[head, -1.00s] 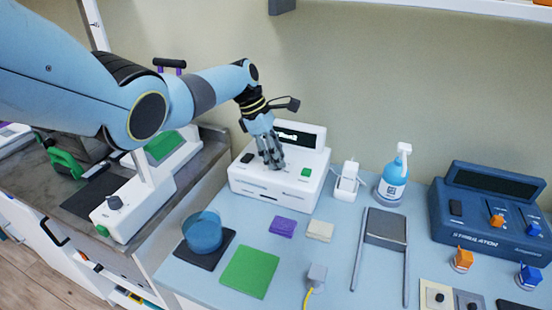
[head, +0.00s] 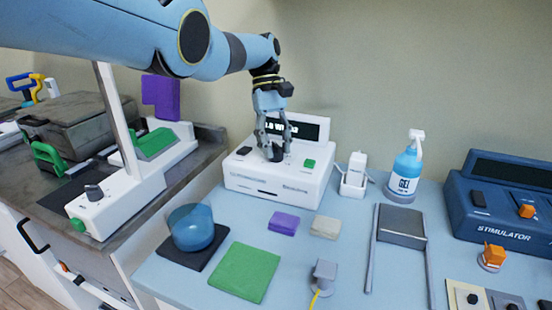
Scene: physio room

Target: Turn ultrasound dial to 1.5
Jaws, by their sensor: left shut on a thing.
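The white ultrasound unit (head: 248,181) stands on the light blue table against the wall. Its dark display (head: 309,130) shows pale text partly hidden by my gripper; I cannot read the full value. The dark dial (head: 274,153) is on the unit's top face, between a black switch (head: 243,150) and a green button (head: 309,163). My left gripper (head: 273,154) points down over the unit, its fingers shut around the dial, which they partly hide. My right gripper is not in view.
An ultrasound probe in a white holder (head: 354,176) and a gel bottle (head: 405,174) stand right of the unit. A blue stimulator (head: 500,205) is at far right. A blue cup (head: 192,228), green pad (head: 244,272), and purple and cream pads lie in front.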

